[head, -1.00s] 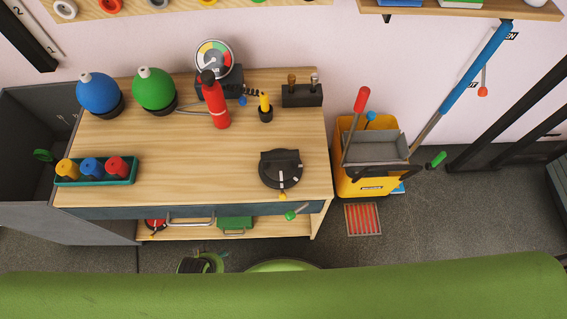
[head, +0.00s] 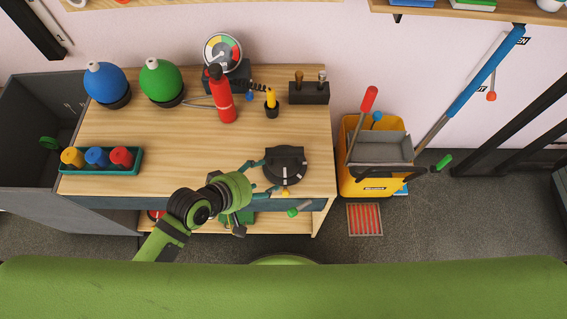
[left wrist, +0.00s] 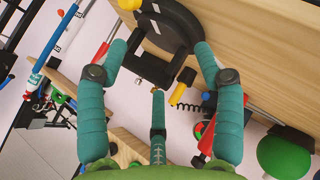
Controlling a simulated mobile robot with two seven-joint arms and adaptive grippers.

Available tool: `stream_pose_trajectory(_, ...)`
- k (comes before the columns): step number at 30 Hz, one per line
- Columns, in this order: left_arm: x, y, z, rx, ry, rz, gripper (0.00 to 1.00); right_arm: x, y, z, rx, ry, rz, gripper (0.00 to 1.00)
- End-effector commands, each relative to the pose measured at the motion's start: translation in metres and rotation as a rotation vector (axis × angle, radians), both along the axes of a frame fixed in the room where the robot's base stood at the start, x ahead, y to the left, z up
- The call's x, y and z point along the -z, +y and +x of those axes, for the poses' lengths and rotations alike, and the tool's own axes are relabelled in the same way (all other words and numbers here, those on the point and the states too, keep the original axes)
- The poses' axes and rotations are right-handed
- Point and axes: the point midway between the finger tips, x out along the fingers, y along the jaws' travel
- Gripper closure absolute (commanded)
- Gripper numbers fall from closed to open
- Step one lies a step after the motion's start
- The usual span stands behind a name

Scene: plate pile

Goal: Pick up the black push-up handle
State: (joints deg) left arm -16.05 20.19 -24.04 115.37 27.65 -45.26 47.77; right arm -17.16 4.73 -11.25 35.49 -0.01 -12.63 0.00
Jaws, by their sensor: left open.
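The black push-up handle (head: 287,160) is a round black disc with a raised grip bar, lying near the right front of the wooden workbench. It also shows in the left wrist view (left wrist: 172,22), where its bar lies between my fingers. My left gripper (head: 261,177) has green and teal fingers and reaches in from the front left, at the left edge of the handle. In the left wrist view my gripper (left wrist: 161,58) is open, its fingers spread around the handle's near part. I cannot tell whether any finger touches it. My right gripper is not in view.
On the workbench (head: 190,155) stand a red extinguisher-like bottle (head: 222,100), a yellow-handled tool (head: 271,101), a black block holder (head: 309,94), two domed balls at the back left and a teal tray (head: 134,168) with coloured knobs. A yellow mop bucket (head: 372,185) stands to the right.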

Motion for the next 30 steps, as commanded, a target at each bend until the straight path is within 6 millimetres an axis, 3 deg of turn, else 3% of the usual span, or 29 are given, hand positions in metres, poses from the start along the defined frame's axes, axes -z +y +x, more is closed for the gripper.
stream_pose_trajectory(6,-0.017,-0.02,0.03,-0.224,0.163,-0.435,0.32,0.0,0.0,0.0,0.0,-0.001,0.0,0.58)
stream_pose_trajectory(12,-0.023,-0.019,0.045,-0.353,0.272,-0.646,0.32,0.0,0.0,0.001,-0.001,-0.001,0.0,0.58)
stream_pose_trajectory(30,0.008,-0.06,0.09,-0.371,0.288,-0.675,0.32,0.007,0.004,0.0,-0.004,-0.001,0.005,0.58)
